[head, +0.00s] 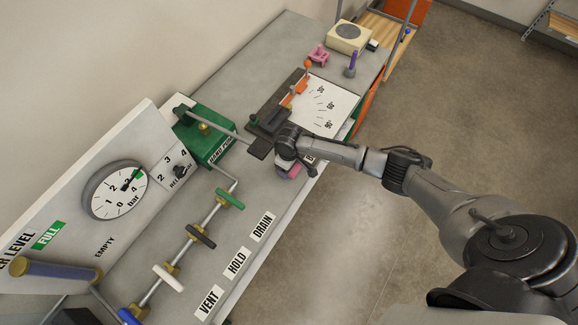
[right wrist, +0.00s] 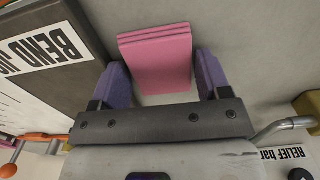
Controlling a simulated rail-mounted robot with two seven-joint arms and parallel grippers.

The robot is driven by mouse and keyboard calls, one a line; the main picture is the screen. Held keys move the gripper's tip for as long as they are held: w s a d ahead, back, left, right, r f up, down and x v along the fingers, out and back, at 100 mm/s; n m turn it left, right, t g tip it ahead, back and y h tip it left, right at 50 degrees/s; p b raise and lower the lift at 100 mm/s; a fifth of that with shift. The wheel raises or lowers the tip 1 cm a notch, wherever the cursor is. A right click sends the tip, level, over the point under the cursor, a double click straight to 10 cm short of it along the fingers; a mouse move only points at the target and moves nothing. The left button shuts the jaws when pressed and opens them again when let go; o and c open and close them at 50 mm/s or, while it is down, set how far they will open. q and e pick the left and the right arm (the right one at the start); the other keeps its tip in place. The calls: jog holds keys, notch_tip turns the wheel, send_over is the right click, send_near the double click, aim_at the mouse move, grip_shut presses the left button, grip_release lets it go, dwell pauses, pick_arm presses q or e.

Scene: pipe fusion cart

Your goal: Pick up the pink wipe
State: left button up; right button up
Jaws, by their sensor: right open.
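The pink wipe (right wrist: 157,55) is a flat folded pad lying on the grey bench top. In the right wrist view it lies between the two purple fingers of my right gripper (right wrist: 160,68), with a narrow gap on each side. The gripper is open and holds nothing. In the head view the right gripper (head: 287,170) is over the bench near its front edge, and only a bit of the wipe (head: 293,172) shows under it. Whether the fingertips touch the bench I cannot tell. My left gripper is not in view.
A green hand pump (head: 205,135) stands behind to the left, and a pipe with several coloured valve handles (head: 200,236) runs nearby. A pink bracket (head: 319,55) and purple-handled tool (head: 351,65) stand farther back.

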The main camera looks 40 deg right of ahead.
jog(key=c, duration=0.6)
jog(key=shift+o, duration=0.2)
jog(key=shift+r, duration=0.15)
jog(key=shift+r, duration=0.55)
notch_tip(320, 180, up, 3)
jog(key=shift+f, duration=0.1)
jog(key=s+d+r+p, duration=0.1)
jog(key=s+d+r, duration=0.3)
jog(key=s+r, duration=0.3)
jog(key=s, duration=0.4)
